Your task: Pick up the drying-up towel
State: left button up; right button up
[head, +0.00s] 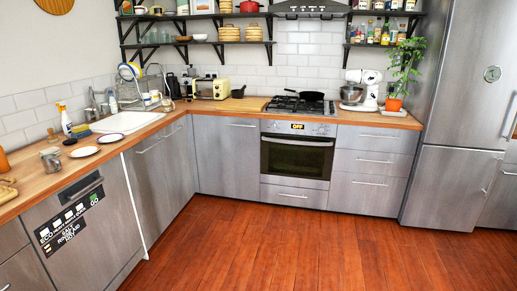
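I cannot make out a drying-up towel for certain in the head view. A narrow pale and tan shape (511,118) is cut off by the right edge beside the fridge, and I cannot tell what it is. Neither of my grippers is in view.
A wooden worktop (221,104) runs along the left and back walls. It bears a sink (126,122), plates (84,152), a toaster (213,88), a hob with a pan (311,96) and a stand mixer (369,90). The oven (296,158) is shut. A steel fridge (452,175) stands right. The wooden floor (300,245) is clear.

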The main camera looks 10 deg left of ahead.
aim_at(57, 150)
jog(key=i+u, duration=0.3)
jog(key=i, duration=0.3)
jog(key=i+u, duration=0.3)
jog(key=i, duration=0.25)
jog(key=i+l+u, duration=0.3)
jog(key=i, duration=0.25)
jog(key=i+j, duration=0.05)
